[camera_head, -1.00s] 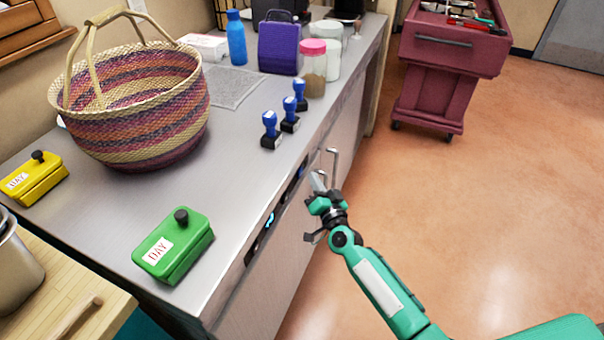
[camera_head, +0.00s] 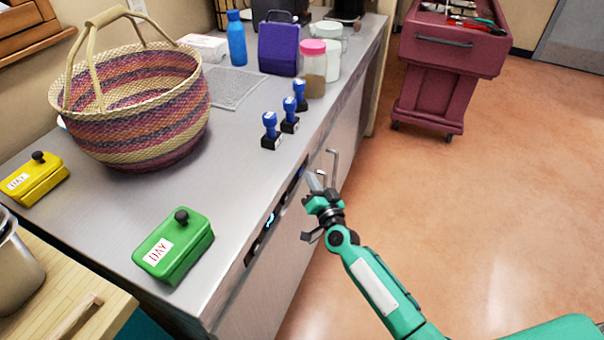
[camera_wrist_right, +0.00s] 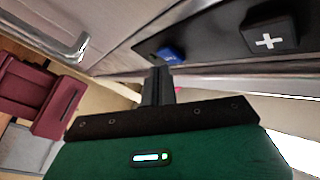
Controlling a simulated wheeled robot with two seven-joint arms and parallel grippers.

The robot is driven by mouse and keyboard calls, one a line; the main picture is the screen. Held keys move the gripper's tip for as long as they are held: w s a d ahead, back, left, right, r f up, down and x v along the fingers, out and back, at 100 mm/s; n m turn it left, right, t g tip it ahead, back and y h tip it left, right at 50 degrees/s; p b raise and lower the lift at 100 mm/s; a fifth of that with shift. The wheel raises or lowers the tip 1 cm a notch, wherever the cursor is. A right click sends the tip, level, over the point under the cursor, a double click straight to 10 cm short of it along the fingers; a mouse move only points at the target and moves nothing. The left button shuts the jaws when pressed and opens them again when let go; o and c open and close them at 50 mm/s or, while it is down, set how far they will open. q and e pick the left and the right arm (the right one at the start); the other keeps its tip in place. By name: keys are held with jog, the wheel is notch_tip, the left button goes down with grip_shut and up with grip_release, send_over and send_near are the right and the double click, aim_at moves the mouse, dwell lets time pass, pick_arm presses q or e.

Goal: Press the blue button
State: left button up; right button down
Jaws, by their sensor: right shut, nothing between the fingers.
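The blue button (camera_wrist_right: 169,55) is on a dark control panel in the right wrist view. In the head view a small blue spot (camera_head: 301,172) shows at the far end of the dark panel (camera_head: 274,216) on the counter's front. My right gripper (camera_head: 313,181) is shut and empty, its tips beside that end of the panel. In the right wrist view my shut fingers (camera_wrist_right: 158,80) point up at the button, with their tips close below it. I cannot tell whether they touch it. My left gripper is not in view.
A black button with a white plus (camera_wrist_right: 269,40) is right of the blue one in the wrist view. A metal door handle (camera_head: 333,166) is close to my gripper. Blue-handled stamps (camera_head: 270,129) and a green box (camera_head: 174,246) stand on the counter. Floor at the right is open.

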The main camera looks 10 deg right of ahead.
jog(key=shift+w+a, duration=0.2)
jog(key=shift+a, duration=0.1)
dwell(0.7)
jog(key=shift+s+d, duration=0.5)
jog(key=shift+d, duration=0.2)
jog(key=s+d, duration=0.2)
jog(key=d, duration=0.1)
jog(key=s+d, duration=0.1)
jog(key=d, duration=0.1)
jog(key=shift+s+p, duration=0.15)
jog(key=shift+p, duration=0.15)
jog(key=shift+f, duration=0.1)
dwell(0.4)
